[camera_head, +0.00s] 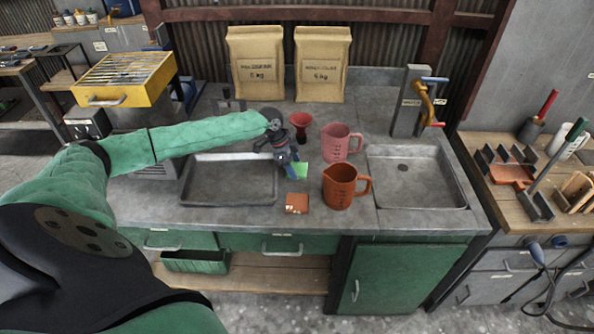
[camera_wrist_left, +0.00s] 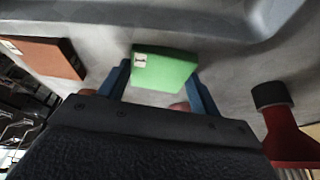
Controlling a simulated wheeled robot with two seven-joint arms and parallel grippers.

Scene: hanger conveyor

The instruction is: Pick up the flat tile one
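A flat green tile (camera_head: 301,170) with a small white label lies near the right end of the grey tray, partly hidden by my left gripper (camera_head: 288,163). In the left wrist view the green tile (camera_wrist_left: 163,70) sits between the two blue fingers of my left gripper (camera_wrist_left: 160,88). The fingers are spread apart, one at each side of it; I cannot tell whether they touch it. A flat orange-brown tile (camera_head: 297,203) lies on the counter nearer the front edge, and it also shows in the left wrist view (camera_wrist_left: 44,57). My right gripper is in neither view.
A brown measuring jug (camera_head: 339,188) and a pink jug (camera_head: 337,143) stand to the right, before the sink (camera_head: 410,195). A red funnel (camera_head: 300,122) stands behind the gripper. The shallow grey tray (camera_head: 215,193) lies left. Two paper sacks (camera_head: 257,70) stand at the back.

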